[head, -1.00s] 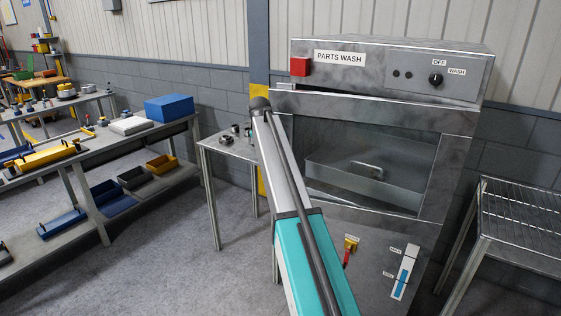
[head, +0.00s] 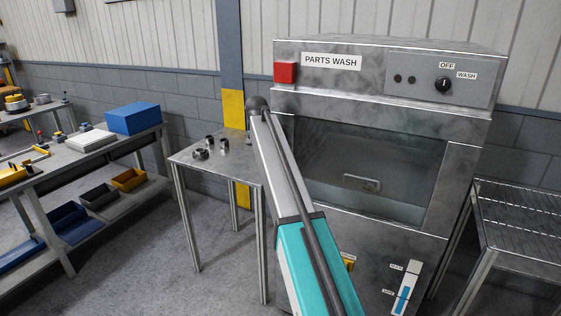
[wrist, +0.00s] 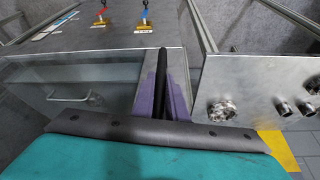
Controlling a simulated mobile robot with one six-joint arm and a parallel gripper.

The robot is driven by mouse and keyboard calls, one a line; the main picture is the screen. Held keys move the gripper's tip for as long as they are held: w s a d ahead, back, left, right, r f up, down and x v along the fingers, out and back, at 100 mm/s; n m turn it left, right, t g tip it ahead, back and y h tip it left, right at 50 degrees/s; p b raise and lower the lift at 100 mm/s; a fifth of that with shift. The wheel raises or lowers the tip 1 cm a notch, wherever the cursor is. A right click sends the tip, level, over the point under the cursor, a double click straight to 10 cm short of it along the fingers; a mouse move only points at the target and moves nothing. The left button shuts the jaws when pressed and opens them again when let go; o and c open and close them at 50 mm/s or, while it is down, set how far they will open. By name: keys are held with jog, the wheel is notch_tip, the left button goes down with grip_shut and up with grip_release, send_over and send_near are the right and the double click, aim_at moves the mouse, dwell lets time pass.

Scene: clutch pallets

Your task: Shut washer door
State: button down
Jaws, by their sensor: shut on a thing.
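The washer door (head: 455,185) is a grey metal frame with a large window, on the front of the parts washer (head: 345,55). Its top edge runs nearly parallel to the panel above; I cannot tell whether a small gap is left. A metal basket with a handle (head: 361,183) shows through the glass, also in the wrist view (wrist: 75,97). In the wrist view my gripper (wrist: 163,90), with purple fingers, is shut around the dark upright door handle (wrist: 161,65) near the door's edge. My arm hides the gripper and the handle in the head view.
A small metal table (head: 190,165) with several metal parts stands close left of the washer. A wire-rack table (head: 520,235) stands at the right. A workbench (head: 90,155) with bins is farther left. Grey floor is open between the workbench and small table.

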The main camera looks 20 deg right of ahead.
jog(key=shift+w+d+r, duration=0.2)
jog(key=shift+w+d, duration=0.1)
jog(key=shift+d, duration=0.1)
jog(key=c, duration=1.8)
grip_release()
jog(key=shift+w+d+f, duration=0.1)
jog(key=shift+o, duration=0.2)
jog(key=shift+a, duration=0.2)
jog(key=shift+a+r, duration=0.15)
jog(key=shift+r, duration=0.3)
jog(key=b+v, duration=0.3)
jog(key=v, duration=0.9)
jog(key=shift+r, duration=0.4)
jog(key=shift+a, duration=0.1)
